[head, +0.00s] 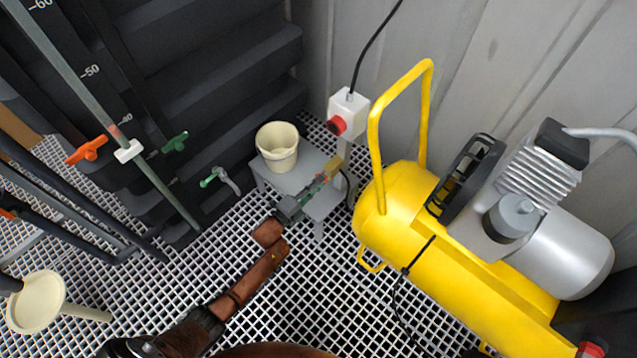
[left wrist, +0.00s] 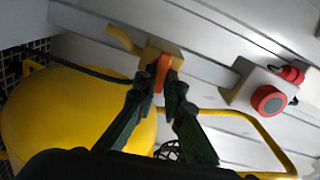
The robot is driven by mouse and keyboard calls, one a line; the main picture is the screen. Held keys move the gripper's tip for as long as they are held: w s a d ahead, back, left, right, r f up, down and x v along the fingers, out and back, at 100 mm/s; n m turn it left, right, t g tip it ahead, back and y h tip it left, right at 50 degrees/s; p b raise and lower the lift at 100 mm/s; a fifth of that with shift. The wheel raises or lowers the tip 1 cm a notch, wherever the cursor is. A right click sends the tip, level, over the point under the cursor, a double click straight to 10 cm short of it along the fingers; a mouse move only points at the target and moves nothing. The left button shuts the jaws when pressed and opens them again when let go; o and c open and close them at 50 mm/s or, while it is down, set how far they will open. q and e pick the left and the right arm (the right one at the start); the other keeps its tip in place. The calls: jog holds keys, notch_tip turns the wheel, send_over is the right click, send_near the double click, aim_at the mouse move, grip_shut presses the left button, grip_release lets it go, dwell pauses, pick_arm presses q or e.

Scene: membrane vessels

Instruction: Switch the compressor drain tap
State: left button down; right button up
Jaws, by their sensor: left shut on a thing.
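My left gripper (head: 322,181) reaches over the small grey table to a brass tap (head: 333,166) beside the yellow compressor (head: 450,265). In the left wrist view, the tap has a brass block body (left wrist: 152,52) and a brass spout (left wrist: 122,38). Its orange lever (left wrist: 163,72) sits between the fingertips of my left gripper (left wrist: 160,88), which is shut on it. The fingers hide part of the lever. The compressor's yellow tank (left wrist: 75,115) shows at the left of the wrist view. My right gripper is not in view.
A cream bucket (head: 278,148) stands on the grey table (head: 320,203) just left of the tap. A white switch box with a red button (head: 337,125) is above it. The yellow handle (head: 375,150) rises close on the right. Green and orange valves (head: 88,150) are at the left.

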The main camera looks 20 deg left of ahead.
pick_arm(q)
jog(key=shift+d+f+m, duration=0.1)
jog(key=shift+f+m, duration=0.1)
jog(key=shift+m, duration=0.4)
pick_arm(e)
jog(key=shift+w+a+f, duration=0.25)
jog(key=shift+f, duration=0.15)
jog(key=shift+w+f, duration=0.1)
pick_arm(q)
jog(key=c, duration=2)
grip_release()
jog(key=shift+r, duration=0.1)
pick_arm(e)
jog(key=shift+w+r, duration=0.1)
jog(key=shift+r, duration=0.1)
pick_arm(q)
jog(key=v, duration=1.2)
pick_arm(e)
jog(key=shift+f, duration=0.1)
